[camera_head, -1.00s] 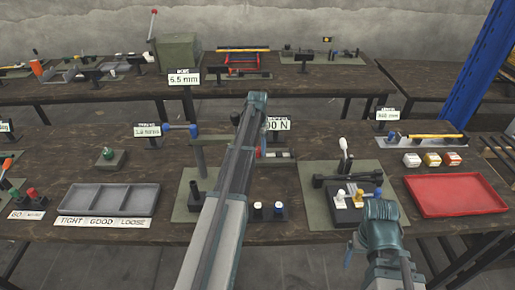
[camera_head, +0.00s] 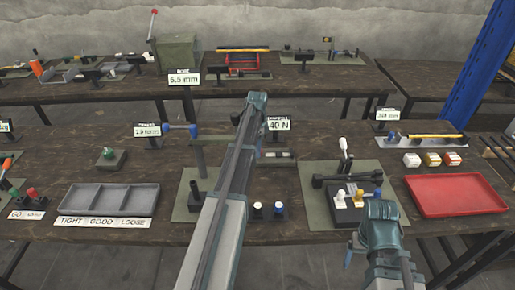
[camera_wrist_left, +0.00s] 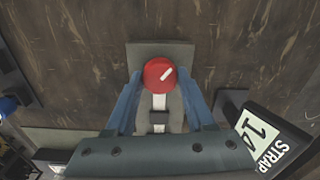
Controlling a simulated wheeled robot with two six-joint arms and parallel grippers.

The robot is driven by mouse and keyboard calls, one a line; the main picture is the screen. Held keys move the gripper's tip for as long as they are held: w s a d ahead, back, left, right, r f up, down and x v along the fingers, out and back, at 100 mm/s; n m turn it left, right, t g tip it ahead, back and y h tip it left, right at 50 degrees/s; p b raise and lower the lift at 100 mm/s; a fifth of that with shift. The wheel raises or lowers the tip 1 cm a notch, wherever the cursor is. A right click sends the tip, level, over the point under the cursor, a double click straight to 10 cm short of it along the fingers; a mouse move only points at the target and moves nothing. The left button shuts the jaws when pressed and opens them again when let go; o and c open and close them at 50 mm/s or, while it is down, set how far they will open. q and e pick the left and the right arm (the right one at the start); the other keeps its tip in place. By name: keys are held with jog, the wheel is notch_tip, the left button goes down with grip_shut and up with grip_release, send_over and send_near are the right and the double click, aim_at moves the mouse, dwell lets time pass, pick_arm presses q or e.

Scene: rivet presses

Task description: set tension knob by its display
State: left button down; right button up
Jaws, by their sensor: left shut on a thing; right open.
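The red round knob (camera_wrist_left: 159,74) has a white pointer line slanting up to the right. It sits on a grey plate (camera_wrist_left: 160,53) in the left wrist view. My left gripper (camera_wrist_left: 159,92) is shut on the knob, with one blue finger on each side. The tilted display (camera_wrist_left: 265,142) beside it shows STRAP and 14, the rest cut off. In the head view the display (camera_head: 279,124) shows 40 N, its left end hidden by my left arm.
A red tray (camera_head: 455,196) lies at right. A black block with several coloured knobs (camera_head: 350,215) stands near my right arm. Other display stands (camera_head: 147,130) rise along the bench's back.

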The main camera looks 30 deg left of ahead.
pick_arm(q)
jog(key=shift+m, duration=0.7)
jog(key=shift+c, duration=1.3)
grip_release()
jog(key=shift+r, duration=0.2)
notch_tip(320, 180, up, 14)
jog(key=p, duration=1.4)
jog(key=shift+f, duration=0.25)
jog(key=shift+f, duration=0.2)
notch_tip(320, 180, down, 13)
jog(key=b, duration=1.3)
